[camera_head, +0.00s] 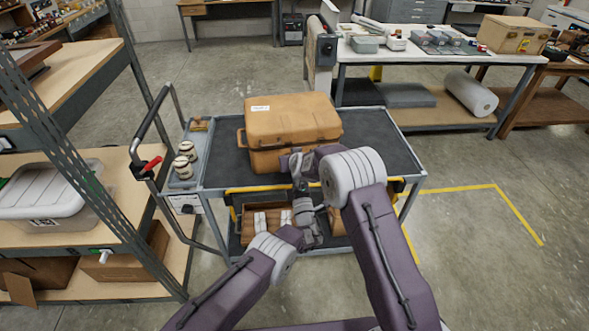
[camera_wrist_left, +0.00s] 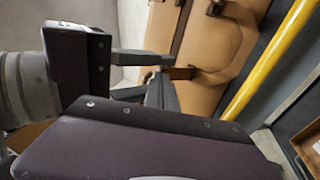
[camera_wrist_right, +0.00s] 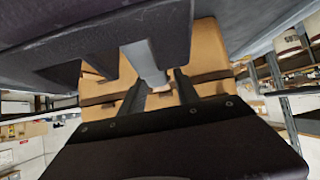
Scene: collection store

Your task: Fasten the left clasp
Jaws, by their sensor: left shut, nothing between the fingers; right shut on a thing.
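The tan case (camera_head: 285,118) lies with its lid down on the cart's top. Its front faces me and is partly hidden by my arms. I cannot tell whether either is fastened. My left gripper (camera_wrist_left: 157,85) is shut and empty, close in front of the case. My right gripper (camera_wrist_right: 167,82) is shut at the case front, on a part of the case that its fingers mostly hide.
The dark cart top (camera_head: 385,145) is free to the right of the case. A yellow rail (camera_wrist_left: 265,62) runs near the case front. A shelf rack (camera_head: 75,150) stands at left.

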